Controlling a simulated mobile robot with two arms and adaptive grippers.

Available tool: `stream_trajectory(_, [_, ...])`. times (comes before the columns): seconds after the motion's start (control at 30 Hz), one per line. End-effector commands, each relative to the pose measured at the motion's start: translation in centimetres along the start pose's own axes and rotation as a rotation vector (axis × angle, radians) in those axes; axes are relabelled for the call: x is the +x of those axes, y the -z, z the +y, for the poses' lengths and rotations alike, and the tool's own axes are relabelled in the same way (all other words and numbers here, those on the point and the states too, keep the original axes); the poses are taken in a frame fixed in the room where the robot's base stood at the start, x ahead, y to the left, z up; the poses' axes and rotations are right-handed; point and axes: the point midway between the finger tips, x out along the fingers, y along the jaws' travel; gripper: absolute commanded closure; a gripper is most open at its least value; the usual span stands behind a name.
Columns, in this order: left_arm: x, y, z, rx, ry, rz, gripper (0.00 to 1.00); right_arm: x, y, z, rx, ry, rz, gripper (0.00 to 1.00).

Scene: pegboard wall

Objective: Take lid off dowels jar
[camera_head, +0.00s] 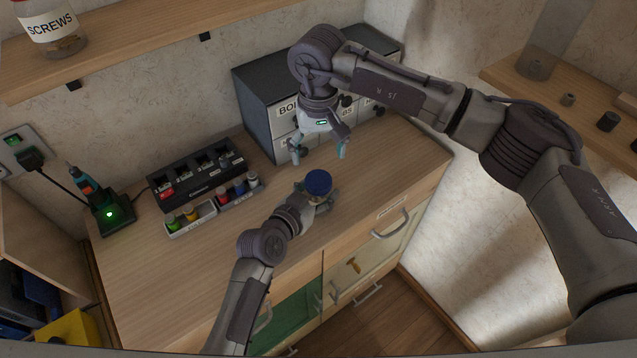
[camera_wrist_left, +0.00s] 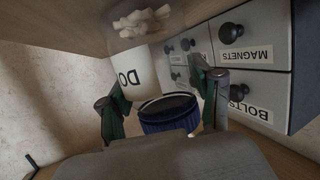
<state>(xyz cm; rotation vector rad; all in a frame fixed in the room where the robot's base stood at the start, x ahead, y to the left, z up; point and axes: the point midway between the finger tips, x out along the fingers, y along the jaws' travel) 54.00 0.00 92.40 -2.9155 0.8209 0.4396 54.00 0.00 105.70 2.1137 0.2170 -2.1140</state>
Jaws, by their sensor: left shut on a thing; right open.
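The dowels jar (camera_head: 316,201) stands on the counter with its blue lid (camera_head: 319,182) on top. In the left wrist view, the clear jar (camera_wrist_left: 142,70) has a white label starting "DO" and pale dowels (camera_wrist_left: 142,20) in it. The blue lid (camera_wrist_left: 169,114) shows there nearer the camera; whether it sits tight on the jar I cannot tell. My left gripper (camera_head: 322,200) is shut on the jar, its fingers on both sides below the lid. My right gripper (camera_head: 320,154) is open and empty, pointing down above and behind the lid.
A grey drawer cabinet (camera_head: 255,88) stands behind. A black charger rack (camera_head: 196,178) and small bins of coloured bottles (camera_head: 190,217) are to the left, beside a screwdriver dock (camera_head: 112,214). A shelf (camera_head: 130,42) holds a screws jar (camera_head: 50,28). The counter right of the jar is clear.

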Motion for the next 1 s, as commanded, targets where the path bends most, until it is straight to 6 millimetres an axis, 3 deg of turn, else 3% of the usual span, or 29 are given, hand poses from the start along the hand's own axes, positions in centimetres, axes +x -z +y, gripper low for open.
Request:
stream_trajectory(0.27, [-0.01, -0.15, 0.0, 0.0, 0.0, -0.003, 1.0, -0.04, 0.02, -0.08, 0.422, 0.0, 0.002, 0.19])
stream_trajectory(1.0, [-0.02, -0.24, 0.0, 0.0, -0.001, -0.005, 1.0, -0.05, 0.0, -0.3, 2.073, 0.002, 0.002, 0.19])
